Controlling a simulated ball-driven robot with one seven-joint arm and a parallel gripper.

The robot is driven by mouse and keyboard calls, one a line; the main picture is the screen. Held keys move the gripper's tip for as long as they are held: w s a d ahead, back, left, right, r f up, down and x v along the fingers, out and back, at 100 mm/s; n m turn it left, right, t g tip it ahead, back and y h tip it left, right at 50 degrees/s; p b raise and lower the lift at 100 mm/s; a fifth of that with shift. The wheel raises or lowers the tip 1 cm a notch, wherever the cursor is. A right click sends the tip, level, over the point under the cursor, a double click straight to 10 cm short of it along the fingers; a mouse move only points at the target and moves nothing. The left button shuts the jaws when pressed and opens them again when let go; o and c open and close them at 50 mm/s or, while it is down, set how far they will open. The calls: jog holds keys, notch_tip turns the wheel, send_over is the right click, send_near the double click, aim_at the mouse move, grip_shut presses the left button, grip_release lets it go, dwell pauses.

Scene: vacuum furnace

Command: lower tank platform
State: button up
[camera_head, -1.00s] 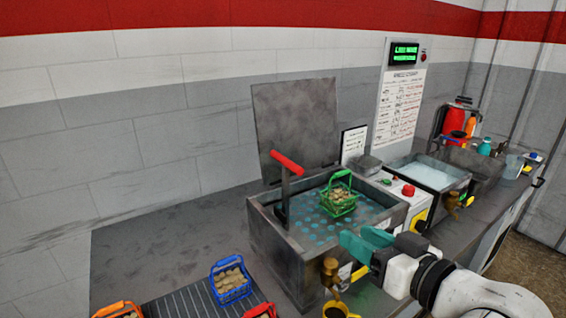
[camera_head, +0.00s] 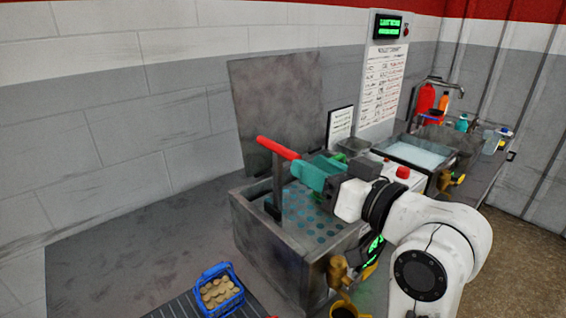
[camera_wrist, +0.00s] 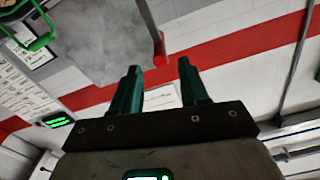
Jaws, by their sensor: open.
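The tank (camera_head: 300,262) is a grey metal box with an open top and a raised lid (camera_head: 277,100) behind. Inside lies the perforated platform (camera_head: 302,212), dotted blue-green. A grey lever with a red handle (camera_head: 278,148) rises at its left side; the handle's end also shows in the wrist view (camera_wrist: 160,52). My gripper (camera_head: 308,173), with teal fingers, is open above the tank, just right of the handle. In the wrist view the handle's end appears between and beyond the open fingertips (camera_wrist: 159,67); contact cannot be told. A green basket (camera_wrist: 38,40) shows there at upper left.
A blue basket of round tan pieces (camera_head: 221,288) stands on the counter left of the tank. Right of the tank are a control box with a red button (camera_head: 403,172), a water basin (camera_head: 420,152) and bottles (camera_head: 425,99).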

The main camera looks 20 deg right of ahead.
aim_at(284, 148)
jog(key=p+x, duration=0.2)
jog(key=x, duration=0.5)
jog(key=shift+w+a, duration=0.15)
jog(key=shift+w, duration=0.35)
jog(key=shift+c, duration=0.2)
grip_shut()
